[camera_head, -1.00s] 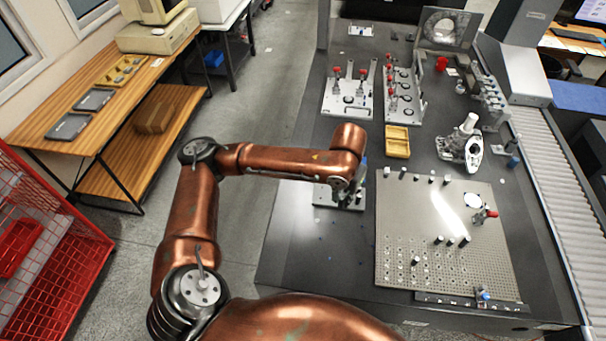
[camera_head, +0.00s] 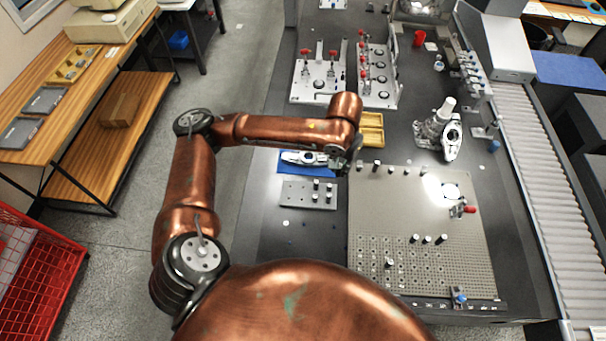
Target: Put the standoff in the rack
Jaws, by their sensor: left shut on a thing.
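My left gripper (camera_head: 350,164) hangs at the back left corner of the perforated plate, partly hidden by its own arm. It is shut on a standoff, small and mostly hidden between the fingers. A small pale standoff (camera_head: 360,166) shows just right of the fingers; I cannot tell whether it is the held one. A grey plate with several upright pegs, seemingly the rack (camera_head: 294,193), lies on the table left of and in front of the gripper. My right gripper is out of view.
The perforated plate (camera_head: 465,262) carries several small cylinders and a red-handled clamp (camera_head: 463,209). A blue mat (camera_head: 290,166) with a metal part lies behind the rack. A yellow tray (camera_head: 372,130) and fixture plates stand further back. The table in front of the rack is mostly clear.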

